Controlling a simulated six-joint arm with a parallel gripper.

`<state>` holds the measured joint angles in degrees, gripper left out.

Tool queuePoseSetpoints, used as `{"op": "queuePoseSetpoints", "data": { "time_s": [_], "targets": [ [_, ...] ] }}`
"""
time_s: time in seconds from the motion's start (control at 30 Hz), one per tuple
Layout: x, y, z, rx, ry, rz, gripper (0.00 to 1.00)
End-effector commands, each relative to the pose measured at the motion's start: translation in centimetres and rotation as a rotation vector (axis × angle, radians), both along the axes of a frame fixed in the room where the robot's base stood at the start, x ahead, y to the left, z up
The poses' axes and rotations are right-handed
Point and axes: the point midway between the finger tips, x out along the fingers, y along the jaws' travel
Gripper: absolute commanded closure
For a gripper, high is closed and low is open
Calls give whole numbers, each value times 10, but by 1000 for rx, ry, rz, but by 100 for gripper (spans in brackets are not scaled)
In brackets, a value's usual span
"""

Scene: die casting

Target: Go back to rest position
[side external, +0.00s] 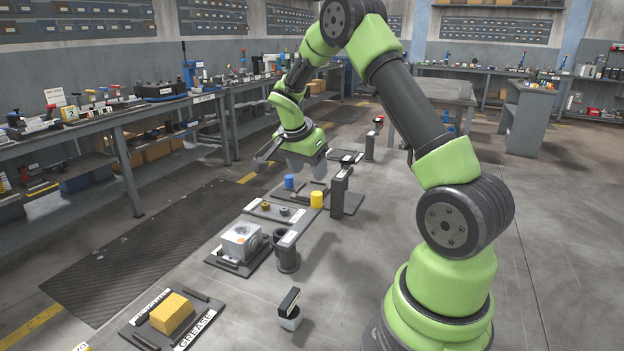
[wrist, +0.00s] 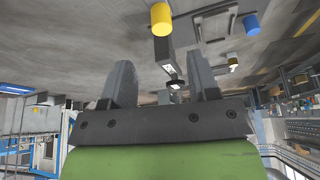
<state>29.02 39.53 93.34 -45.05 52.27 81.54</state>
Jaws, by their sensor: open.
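My gripper (side external: 307,168) hangs from the green wrist above the far end of the row of fixtures in the side view. Its two grey fingers stand apart with nothing between them, as the wrist view also shows (wrist: 161,68). A blue cylinder (side external: 289,182) stands below the gripper, apart from it. A yellow cylinder (side external: 316,200) stands nearer the camera, beside a dark post. In the wrist view, the yellow cylinder (wrist: 160,18) is at the top middle and the blue cylinder (wrist: 251,24) at the top right.
A grey metal casting (side external: 241,243) sits on a dark plate, with a dark cup-like holder (side external: 287,255) beside it. A yellow block (side external: 171,313) lies on a tray labelled GREASE.

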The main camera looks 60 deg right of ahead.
Motion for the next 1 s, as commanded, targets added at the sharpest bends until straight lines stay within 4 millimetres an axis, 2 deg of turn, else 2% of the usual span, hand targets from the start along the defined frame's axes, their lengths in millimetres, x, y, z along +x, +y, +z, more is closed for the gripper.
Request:
{"op": "queuePoseSetpoints", "data": {
  "time_s": [0.37,0.47,0.57,0.73,0.9,1.0],
  "targets": [
    [1,3,5,2,-2,5,45],
    [2,13,17,11,-14,50,45],
    [1,37,43,34,-40,158,45],
    [-16,101,96,85,-111,450,45],
    [-50,162,133,114,-196,774,45],
    [-75,194,146,115,-255,968,45]
  ]
}}
